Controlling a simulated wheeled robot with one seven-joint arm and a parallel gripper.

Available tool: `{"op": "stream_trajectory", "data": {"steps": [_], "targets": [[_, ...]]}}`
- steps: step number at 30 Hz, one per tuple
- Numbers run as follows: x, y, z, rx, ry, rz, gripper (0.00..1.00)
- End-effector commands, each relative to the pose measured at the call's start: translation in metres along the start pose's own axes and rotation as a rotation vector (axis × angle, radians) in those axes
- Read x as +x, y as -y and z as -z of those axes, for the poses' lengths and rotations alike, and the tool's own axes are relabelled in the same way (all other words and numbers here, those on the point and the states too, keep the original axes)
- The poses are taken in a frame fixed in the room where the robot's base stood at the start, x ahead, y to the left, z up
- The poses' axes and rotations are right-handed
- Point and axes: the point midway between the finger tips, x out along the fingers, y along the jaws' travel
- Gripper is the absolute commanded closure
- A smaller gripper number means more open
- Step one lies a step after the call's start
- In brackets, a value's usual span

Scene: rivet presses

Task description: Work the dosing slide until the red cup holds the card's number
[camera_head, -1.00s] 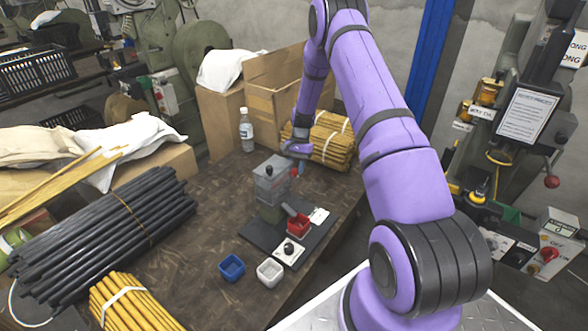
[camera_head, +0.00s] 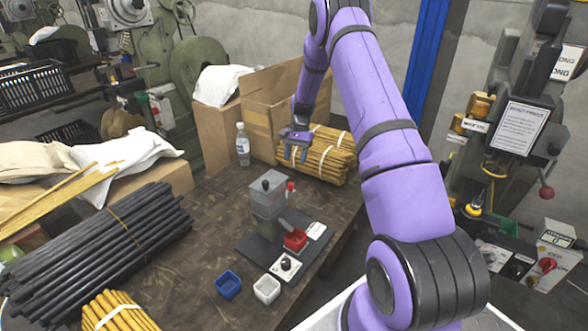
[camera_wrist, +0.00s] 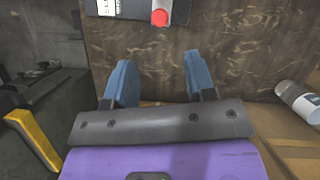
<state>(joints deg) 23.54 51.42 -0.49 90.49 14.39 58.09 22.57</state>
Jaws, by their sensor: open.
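The grey dosing dispenser (camera_head: 268,190) stands upright on a dark base plate on the bench. Its red knob (camera_head: 291,186) sticks out on the side toward my gripper; the knob also shows at the top of the wrist view (camera_wrist: 159,18). The red cup (camera_head: 295,240) sits at the dispenser's foot below a grey chute. Its contents cannot be made out. A white card (camera_head: 316,231) lies beside it; its number is too small to read. My gripper (camera_head: 296,153) is open and empty behind the dispenser, apart from the knob. Its blue fingers (camera_wrist: 160,82) are spread in the wrist view.
A bottle (camera_head: 243,145), a cardboard box (camera_head: 262,95) and bundled yellow rods (camera_head: 333,155) stand behind. Black rods (camera_head: 100,235) cover the left.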

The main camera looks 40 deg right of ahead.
Motion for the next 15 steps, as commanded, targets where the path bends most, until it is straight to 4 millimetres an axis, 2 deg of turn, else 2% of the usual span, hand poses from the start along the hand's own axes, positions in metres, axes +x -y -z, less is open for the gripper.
{"op": "stream_trajectory", "data": {"steps": [4,13,14,15], "targets": [[-0.0117,-0.0002,0.0003,0.001,-0.001,0.000,0.50],[-0.0142,-0.0003,0.0000,0.001,0.000,0.000,0.50],[-0.0142,-0.0003,0.0000,0.001,0.000,0.000,0.52],[-0.0142,-0.0007,0.0003,0.004,0.000,0.001,0.61]]}}
